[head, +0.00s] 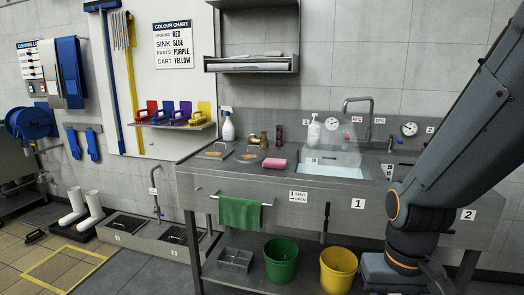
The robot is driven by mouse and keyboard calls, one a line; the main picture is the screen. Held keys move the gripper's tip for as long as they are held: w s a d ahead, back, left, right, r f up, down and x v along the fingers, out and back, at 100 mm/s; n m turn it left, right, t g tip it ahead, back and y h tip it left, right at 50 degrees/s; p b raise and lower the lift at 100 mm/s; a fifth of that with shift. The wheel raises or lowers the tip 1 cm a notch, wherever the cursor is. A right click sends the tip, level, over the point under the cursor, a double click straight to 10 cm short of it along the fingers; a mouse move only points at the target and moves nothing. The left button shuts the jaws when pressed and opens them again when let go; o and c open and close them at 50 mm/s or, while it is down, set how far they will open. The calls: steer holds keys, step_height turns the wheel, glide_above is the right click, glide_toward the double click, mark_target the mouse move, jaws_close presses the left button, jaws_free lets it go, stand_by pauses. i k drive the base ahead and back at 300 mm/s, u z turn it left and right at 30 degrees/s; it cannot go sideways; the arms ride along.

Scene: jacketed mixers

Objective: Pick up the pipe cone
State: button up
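I cannot pick out the pipe cone with certainty. Small brass-coloured parts (264,140) stand on the steel counter (225,173), left of the sink, and one of them may be the cone. A dark red, waisted upright piece (279,134) stands just right of them. All are too small to tell their exact shape. My arm crosses the right side of the head view, and my gripper is out of the picture. Nothing is seen touching the small parts.
The water-filled sink (335,171) and tap (357,105) lie to the right. A wall shelf (251,64) hangs above. Green (281,262) and yellow (338,270) buckets stand below.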

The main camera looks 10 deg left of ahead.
mark_target(264, 143)
steer(key=u, duration=1.6)
steer(key=i, duration=1.4)
steer(key=z, duration=0.4)
steer(key=i, duration=0.7)
steer(key=z, duration=0.7)
